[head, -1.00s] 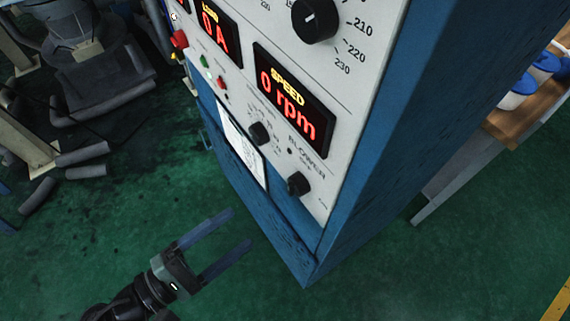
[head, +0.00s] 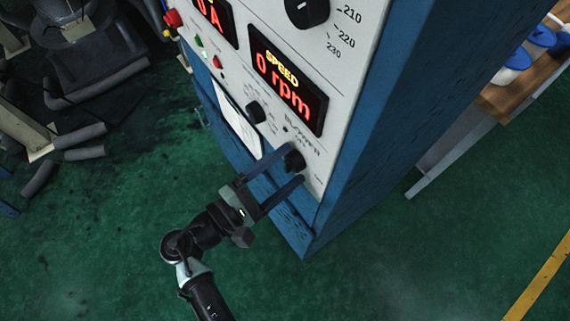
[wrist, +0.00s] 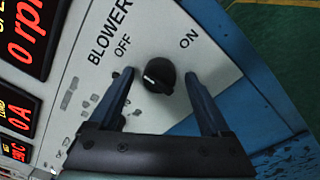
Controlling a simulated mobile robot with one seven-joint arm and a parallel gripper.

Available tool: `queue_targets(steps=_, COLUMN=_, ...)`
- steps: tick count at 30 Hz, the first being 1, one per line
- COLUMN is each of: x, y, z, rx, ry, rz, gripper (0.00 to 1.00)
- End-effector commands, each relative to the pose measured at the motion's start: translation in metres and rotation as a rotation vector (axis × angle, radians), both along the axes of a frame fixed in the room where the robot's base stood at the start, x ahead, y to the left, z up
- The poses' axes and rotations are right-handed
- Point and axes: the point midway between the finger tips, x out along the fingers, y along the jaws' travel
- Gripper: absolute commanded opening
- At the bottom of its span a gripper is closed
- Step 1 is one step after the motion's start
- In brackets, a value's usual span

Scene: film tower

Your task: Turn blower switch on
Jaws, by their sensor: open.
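The blower switch is a black rotary knob (wrist: 158,75) on the white panel, below the BLOWER label, with OFF and ON marked on either side. Its white pointer mark faces the OFF side. In the head view the knob (head: 294,160) sits at the panel's lower right. My gripper (wrist: 160,82) is open, with one finger on each side of the knob and gaps showing beside it. In the head view my gripper (head: 287,168) reaches up to the knob from the lower left. Whether the fingertips touch the panel is unclear.
The blue cabinet (head: 375,110) carries the panel. A SPEED display (head: 288,80) reads 0 rpm. Another black knob (head: 256,111) and red and green buttons are nearby. A wooden-topped table (head: 515,95) stands at right. Green floor lies open below.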

Motion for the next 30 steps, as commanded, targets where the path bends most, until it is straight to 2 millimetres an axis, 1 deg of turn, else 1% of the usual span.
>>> queue_targets(steps=7, x=0.0009, y=-0.0008, z=-0.0001, rx=0.001, ry=-0.001, rz=0.000, gripper=0.82)
queue_targets(steps=8, x=0.0009, y=-0.0007, z=0.0000, rx=0.001, ry=-0.001, rz=0.000, gripper=0.80)
queue_targets(steps=12, x=0.0009, y=-0.0006, z=0.0001, rx=0.001, ry=-0.001, rz=0.000, gripper=0.55)
queue_targets(steps=20, x=0.0006, y=-0.0005, z=-0.0001, rx=0.001, ry=-0.001, rz=0.000, gripper=0.08)
queue_targets(steps=21, x=0.0006, y=-0.0005, z=-0.0002, rx=0.000, ry=0.000, rz=0.000, gripper=0.01)
queue_targets(steps=30, x=0.0004, y=-0.0008, z=-0.0017, rx=0.018, ry=-0.024, rz=0.000, gripper=0.00)
